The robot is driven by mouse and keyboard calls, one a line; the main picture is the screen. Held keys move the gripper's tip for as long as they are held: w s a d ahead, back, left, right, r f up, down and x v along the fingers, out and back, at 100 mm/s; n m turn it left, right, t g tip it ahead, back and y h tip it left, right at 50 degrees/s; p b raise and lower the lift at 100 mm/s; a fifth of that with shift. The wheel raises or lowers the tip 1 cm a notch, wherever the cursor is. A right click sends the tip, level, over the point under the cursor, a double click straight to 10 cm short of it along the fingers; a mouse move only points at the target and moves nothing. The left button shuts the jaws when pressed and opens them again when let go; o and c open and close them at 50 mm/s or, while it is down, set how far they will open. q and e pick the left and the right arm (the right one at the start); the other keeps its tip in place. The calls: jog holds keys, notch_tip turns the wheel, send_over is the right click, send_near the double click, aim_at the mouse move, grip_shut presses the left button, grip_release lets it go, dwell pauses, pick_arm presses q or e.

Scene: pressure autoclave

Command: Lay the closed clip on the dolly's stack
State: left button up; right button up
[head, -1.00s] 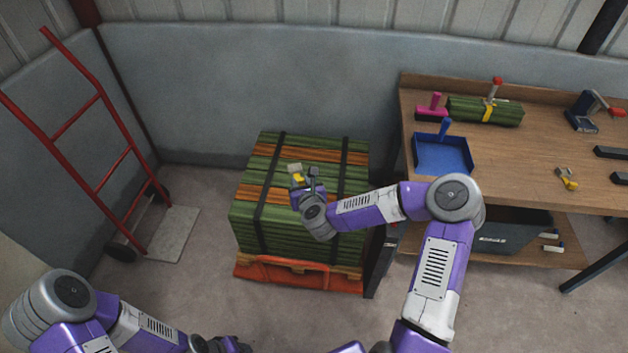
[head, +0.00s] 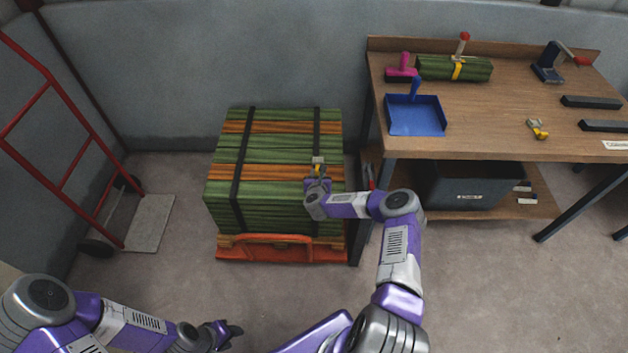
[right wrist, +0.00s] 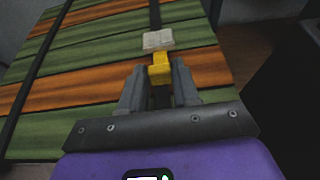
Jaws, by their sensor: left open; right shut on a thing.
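The dolly's stack (head: 275,150) is a strapped pile of green and orange boards on a low orange dolly (head: 270,252). The clip (head: 318,163), yellow with a pale grey end, is in my right gripper (head: 318,180), over the right part of the stack's top. In the right wrist view, the clip's yellow part (right wrist: 160,72) is between the fingers of my right gripper (right wrist: 160,88), its grey end pointing away, near a black strap. I cannot tell whether the clip touches the boards. My left gripper (head: 232,332) is open and empty at the lower front, away from the stack.
A wooden workbench (head: 490,110) at the right holds a blue tray (head: 415,118), a strapped green bundle (head: 440,68), another yellow and grey clip (head: 537,128) and black bars. A red hand truck (head: 75,160) stands left. Floor between it and the stack is clear.

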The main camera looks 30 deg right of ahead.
notch_tip(320, 180, down, 4)
jog(key=shift+b, duration=0.65)
jog(key=shift+r, duration=0.1)
jog(key=shift+f+b, duration=0.4)
jog(key=o, duration=1)
jog(key=shift+r, duration=0.1)
jog(key=shift+o, duration=0.2)
